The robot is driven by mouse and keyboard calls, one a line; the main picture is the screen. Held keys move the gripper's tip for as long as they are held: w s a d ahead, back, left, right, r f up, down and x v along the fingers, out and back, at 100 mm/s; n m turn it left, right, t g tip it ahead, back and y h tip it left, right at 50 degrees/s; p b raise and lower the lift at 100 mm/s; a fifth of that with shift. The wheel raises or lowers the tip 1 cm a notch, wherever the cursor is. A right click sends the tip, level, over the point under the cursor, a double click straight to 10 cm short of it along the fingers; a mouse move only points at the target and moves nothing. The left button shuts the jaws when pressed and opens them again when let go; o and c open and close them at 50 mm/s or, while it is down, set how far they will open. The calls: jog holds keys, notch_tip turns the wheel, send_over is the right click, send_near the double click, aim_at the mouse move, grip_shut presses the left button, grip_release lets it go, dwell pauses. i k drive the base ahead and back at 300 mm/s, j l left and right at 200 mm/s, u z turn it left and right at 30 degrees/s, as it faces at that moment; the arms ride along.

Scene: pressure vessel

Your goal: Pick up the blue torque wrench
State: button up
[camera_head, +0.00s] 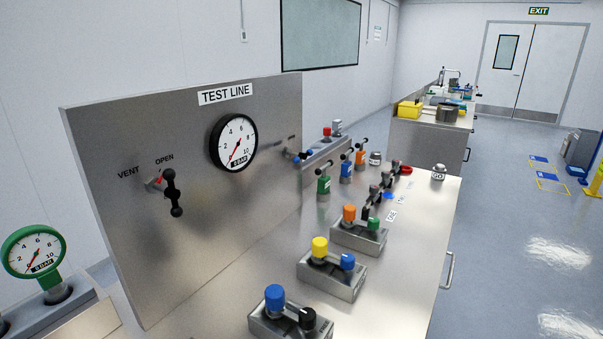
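The torque wrench cannot be told for certain at this size. A small blue upright piece with a dark bar on top (346,169) stands on the steel bench, between a similar green piece (323,184) and an orange one (361,156). Another small blue and dark object (298,157) shows at the right edge of the test line panel. My gripper is not in view.
The upright test line panel (200,240) with gauge and black lever stands at left. Blocks with coloured caps (331,277) line the steel bench (420,235). Small dark fittings (376,198) stand behind them. A second bench (425,140) is farther back.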

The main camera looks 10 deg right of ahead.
aim_at(345, 176)
jog(key=i+l+u, duration=0.55)
jog(key=l+u, duration=0.2)
jog(key=l, duration=0.1)
